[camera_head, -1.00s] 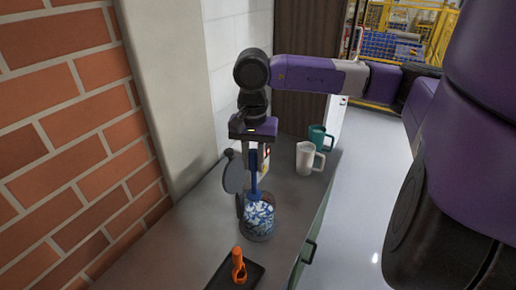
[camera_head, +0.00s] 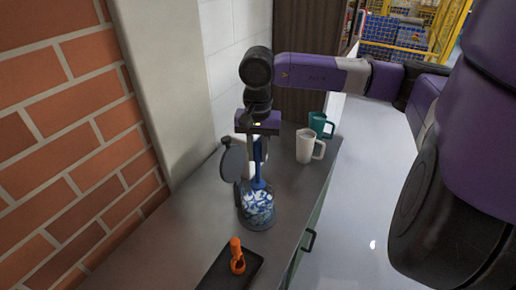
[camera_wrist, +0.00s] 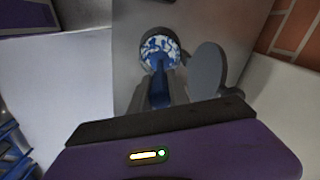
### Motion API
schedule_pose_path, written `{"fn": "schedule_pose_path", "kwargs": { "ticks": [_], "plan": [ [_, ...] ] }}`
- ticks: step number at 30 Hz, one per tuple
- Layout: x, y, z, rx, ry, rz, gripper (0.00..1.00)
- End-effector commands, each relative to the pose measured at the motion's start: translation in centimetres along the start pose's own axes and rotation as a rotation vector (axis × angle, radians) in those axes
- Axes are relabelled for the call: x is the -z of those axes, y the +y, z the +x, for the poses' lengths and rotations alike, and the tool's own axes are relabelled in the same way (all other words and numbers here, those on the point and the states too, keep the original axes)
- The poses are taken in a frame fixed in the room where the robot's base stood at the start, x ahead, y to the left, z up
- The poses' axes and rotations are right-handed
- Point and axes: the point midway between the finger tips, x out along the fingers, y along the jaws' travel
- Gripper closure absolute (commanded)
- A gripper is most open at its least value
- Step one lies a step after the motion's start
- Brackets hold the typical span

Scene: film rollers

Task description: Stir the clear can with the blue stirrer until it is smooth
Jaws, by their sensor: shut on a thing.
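The clear can (camera_head: 258,210) stands upright on the counter, with streaky blue and white contents showing through its wall; the contents also show in the wrist view (camera_wrist: 158,48). My gripper (camera_head: 259,150) is above the can, pointing down, shut on the blue stirrer (camera_head: 259,174). The stirrer stands roughly upright with its lower end inside the can, its tip hidden in the contents. In the wrist view the blue stirrer (camera_wrist: 159,88) runs from between my fingers down to the can.
A grey round lid-like disc (camera_head: 232,163) stands close left of the can. An orange tool (camera_head: 237,256) is on a dark tray (camera_head: 215,280) in front. A brick wall (camera_head: 60,130) is at left.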

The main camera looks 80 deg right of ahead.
Motion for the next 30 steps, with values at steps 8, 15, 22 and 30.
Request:
{"fn": "schedule_pose_path", "kwargs": {
  "ticks": [8, 15, 22, 30],
  "plan": [
    [0.0, 0.0, 2.3, 0.000, 0.001, 0.000, 1.00],
    [0.0, 0.0, 3.9, 0.000, 0.000, 0.000, 1.00],
    [0.0, 0.0, 5.3, 0.000, 0.001, 0.000, 1.00],
    [0.0, 0.0, 7.0, 0.000, 0.000, 0.000, 1.00]
  ]
}}
